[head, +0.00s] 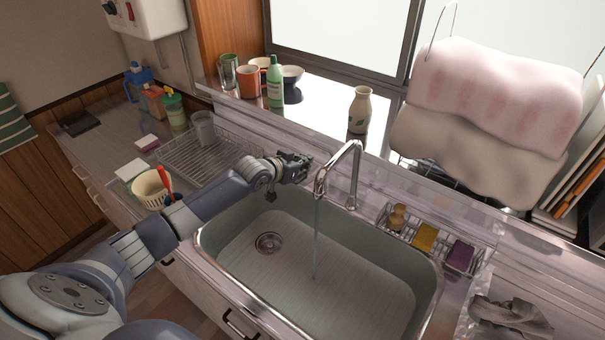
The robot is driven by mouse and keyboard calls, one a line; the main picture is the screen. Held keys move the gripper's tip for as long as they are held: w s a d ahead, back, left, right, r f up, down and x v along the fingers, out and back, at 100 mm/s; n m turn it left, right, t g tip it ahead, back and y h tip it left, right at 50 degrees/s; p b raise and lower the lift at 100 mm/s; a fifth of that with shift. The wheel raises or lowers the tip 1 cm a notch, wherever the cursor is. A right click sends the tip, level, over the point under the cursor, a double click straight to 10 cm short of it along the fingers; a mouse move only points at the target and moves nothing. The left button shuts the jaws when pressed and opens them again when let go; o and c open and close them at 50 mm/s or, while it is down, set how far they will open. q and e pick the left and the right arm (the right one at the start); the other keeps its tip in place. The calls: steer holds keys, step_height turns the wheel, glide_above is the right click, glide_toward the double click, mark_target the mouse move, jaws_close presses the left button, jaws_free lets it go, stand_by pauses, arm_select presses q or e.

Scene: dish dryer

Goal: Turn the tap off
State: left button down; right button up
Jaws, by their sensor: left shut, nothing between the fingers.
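The chrome tap (346,172) stands at the back edge of the sink (250,211), its spout arching forward over the basin. A thin stream of water (316,240) runs from the spout into the basin. My left gripper (306,164) is shut and empty, just left of the spout, with a small gap seeming to lie between them. The tap's handle cannot be made out clearly. My right gripper is not in view.
A wire rack (213,158) lies on the counter left of the sink. A sponge caddy (432,240) sits at the sink's right edge. A vase (360,110), a green bottle (275,82) and mugs stand on the sill. Towels (490,90) hang at the right.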

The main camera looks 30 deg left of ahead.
mark_target(303, 184)
arm_select(q)
steer(key=f, duration=0.2)
steer(key=f+p, duration=0.1)
steer(key=shift+s+f, duration=0.15)
steer(key=shift+s, duration=0.1)
steer(key=shift+s+f, duration=0.1)
steer(key=shift+f, duration=0.3)
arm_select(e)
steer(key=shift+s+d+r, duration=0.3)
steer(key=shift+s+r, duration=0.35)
arm_select(q)
steer(key=shift+f, duration=0.1)
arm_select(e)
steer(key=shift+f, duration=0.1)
